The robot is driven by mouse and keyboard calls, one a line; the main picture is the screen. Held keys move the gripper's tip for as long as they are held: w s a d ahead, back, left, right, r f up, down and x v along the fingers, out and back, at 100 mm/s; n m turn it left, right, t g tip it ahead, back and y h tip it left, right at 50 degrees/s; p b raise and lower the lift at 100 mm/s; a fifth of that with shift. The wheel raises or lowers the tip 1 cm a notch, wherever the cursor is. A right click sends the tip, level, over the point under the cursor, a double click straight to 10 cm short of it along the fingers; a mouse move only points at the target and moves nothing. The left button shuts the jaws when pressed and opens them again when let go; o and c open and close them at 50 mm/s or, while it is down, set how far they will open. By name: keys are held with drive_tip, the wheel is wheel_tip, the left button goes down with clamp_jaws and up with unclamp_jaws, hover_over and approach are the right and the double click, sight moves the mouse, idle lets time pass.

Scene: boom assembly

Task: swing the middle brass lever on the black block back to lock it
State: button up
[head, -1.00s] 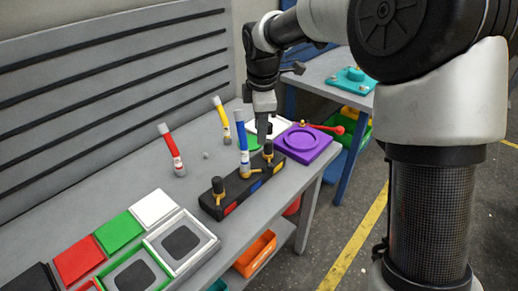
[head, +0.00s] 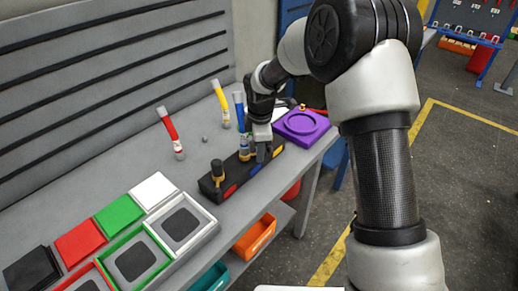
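The black block (head: 210,187) lies on the grey workbench, with red, blue and yellow patches on its side. A brass post with a black top (head: 217,172) stands at its near left end. A blue boom (head: 240,115) stands upright at the block's middle. My gripper (head: 262,157) points down over the block's middle and right part, just right of the blue boom's foot. It hides the middle brass lever and most of the block's far end. I cannot tell whether its fingers are open, or whether they touch the lever.
A red boom (head: 171,132) and a yellow boom (head: 221,104) stand behind the block. A purple fixture (head: 302,122) sits to the right. Green (head: 119,213), red (head: 80,243) and white (head: 153,189) trays lie at the near left. The bench between the booms and trays is mostly clear.

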drive_tip(key=shift+f, duration=0.15)
drive_tip(key=shift+c, duration=0.4)
clamp_jaws()
